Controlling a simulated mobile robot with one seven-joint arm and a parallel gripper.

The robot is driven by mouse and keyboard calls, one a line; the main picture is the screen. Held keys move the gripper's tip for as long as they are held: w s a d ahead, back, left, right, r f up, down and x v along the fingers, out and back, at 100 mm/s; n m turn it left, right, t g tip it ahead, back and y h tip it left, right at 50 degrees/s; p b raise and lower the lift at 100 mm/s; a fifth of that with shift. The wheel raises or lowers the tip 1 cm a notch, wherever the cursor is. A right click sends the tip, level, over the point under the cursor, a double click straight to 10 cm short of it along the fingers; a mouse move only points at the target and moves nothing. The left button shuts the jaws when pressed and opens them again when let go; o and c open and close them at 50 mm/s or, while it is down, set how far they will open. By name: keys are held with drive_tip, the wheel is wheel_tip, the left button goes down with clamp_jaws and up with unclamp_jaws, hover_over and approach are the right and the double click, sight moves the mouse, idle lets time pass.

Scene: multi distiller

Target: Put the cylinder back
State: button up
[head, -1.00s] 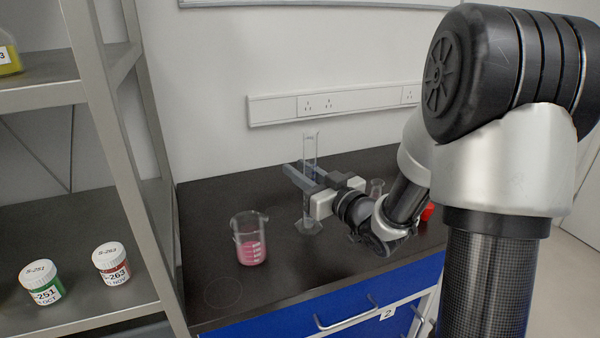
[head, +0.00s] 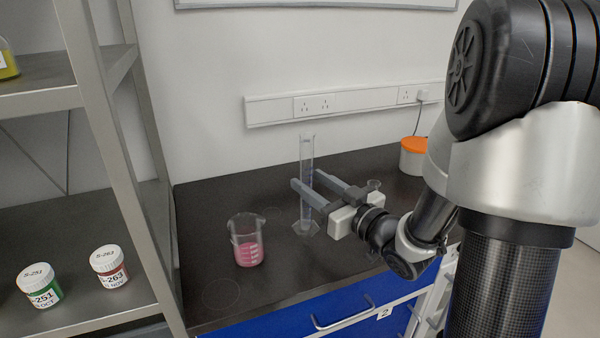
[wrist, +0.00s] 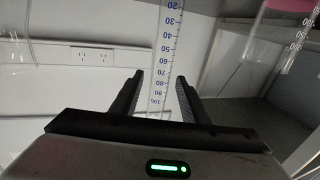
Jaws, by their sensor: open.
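The clear glass measuring cylinder (head: 307,160) stands upright on the dark bench, right of the beaker. My gripper (head: 305,181) is open at about the cylinder's mid-height, with its fingers pointing left and the cylinder at their tips. In the wrist view, the cylinder's blue scale (wrist: 162,60) shows just beyond and between the open fingertips (wrist: 159,78). I cannot tell whether a finger touches the glass.
A beaker of pink liquid (head: 246,241) stands left of the cylinder. Small clear glassware (head: 374,186) stands behind my gripper. A white tub with an orange lid (head: 413,155) is at the back right. Metal shelving (head: 95,150) with labelled jars (head: 109,265) borders the left.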

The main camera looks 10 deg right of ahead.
sight(311, 183)
drive_tip(key=b+v, duration=0.1)
drive_tip(key=v, duration=0.1)
drive_tip(key=b+v, duration=0.1)
drive_tip(key=v, duration=0.1)
drive_tip(key=shift+s+d+f+b, duration=0.2)
drive_tip(key=shift+s+f+b, duration=0.05)
drive_tip(key=shift+b, duration=0.1)
drive_tip(key=shift+s+d+r+b, duration=0.25)
drive_tip(key=shift+s+b, duration=0.25)
drive_tip(key=shift+s, duration=0.1)
